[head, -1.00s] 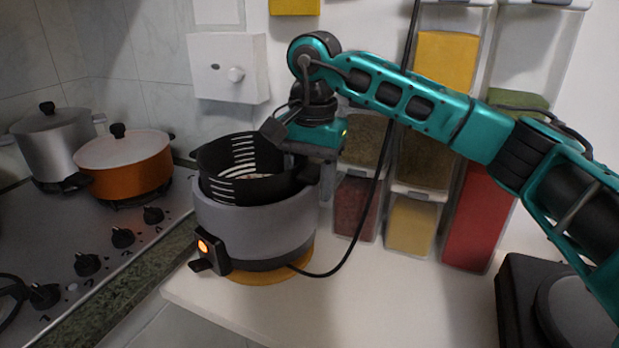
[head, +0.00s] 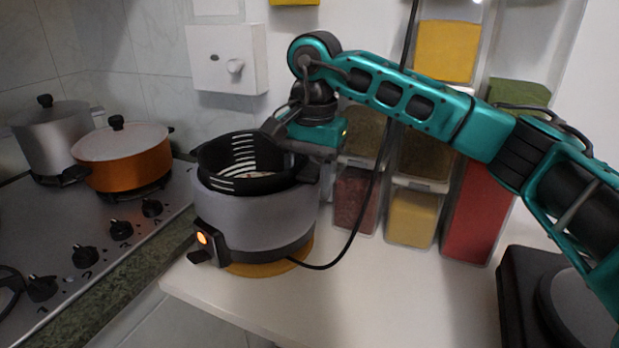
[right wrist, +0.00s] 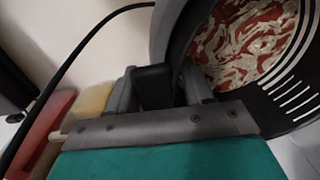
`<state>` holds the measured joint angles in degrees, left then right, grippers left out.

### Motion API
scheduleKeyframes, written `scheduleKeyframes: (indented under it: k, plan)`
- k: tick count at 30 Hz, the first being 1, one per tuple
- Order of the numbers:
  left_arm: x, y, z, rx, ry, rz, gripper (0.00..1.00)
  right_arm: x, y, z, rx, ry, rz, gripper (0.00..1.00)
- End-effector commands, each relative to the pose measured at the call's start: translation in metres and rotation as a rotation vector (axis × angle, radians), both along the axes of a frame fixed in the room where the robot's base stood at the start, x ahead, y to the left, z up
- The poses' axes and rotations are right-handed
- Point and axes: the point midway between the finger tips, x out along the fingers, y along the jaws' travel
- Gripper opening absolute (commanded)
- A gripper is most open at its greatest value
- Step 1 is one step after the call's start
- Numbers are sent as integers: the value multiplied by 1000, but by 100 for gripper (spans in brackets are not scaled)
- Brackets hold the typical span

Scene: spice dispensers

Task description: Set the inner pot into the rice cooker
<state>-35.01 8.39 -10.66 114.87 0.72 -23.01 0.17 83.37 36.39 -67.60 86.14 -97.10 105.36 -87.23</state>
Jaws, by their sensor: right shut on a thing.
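The black slotted inner pot (head: 215,185) sits partly down inside the grey rice cooker (head: 260,225), its rim standing above the cooker's wall. The cooker rests on a yellow round mat (head: 270,267), and its orange light is lit. My right gripper (head: 308,165) is shut on the pot's right-hand handle. In the right wrist view the gripper (right wrist: 155,90) closes around the dark handle, and the inner pot (right wrist: 285,105) shows red and whitish contents. How far the pot's base is from the cooker's floor is hidden. My left gripper is out of view.
Clear dispensers with red (head: 355,197) and yellow (head: 412,217) contents stand behind and right of the cooker. A black cable (head: 345,245) runs over the white counter (head: 400,300). The stove at left holds an orange pot (head: 130,172) and a grey pot (head: 55,140).

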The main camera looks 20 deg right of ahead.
Motion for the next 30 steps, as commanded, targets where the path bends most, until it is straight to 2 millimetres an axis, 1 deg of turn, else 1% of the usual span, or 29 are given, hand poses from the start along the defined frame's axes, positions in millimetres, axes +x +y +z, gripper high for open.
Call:
scheduleKeyframes:
  k: [6, 7, 15, 23, 26, 29, 30]
  plan:
    - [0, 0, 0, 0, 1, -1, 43, 0, 1, 0, 1, -1, 1, 0]
    - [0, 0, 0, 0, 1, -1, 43, 0, 1, 0, 1, -1, 1, 54]
    - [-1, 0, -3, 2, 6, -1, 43, 0, 0, -1, -1, 2, 1, 80]
    - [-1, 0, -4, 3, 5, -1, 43, -1, -1, -4, -6, 11, 0, 81]
    - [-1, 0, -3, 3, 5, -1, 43, -1, 0, 3, -4, 7, 0, 81]
    - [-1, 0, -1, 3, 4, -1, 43, -1, -1, 19, -3, 4, 0, 81]
    - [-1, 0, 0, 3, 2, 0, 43, -1, -1, 27, -2, 2, 0, 81]
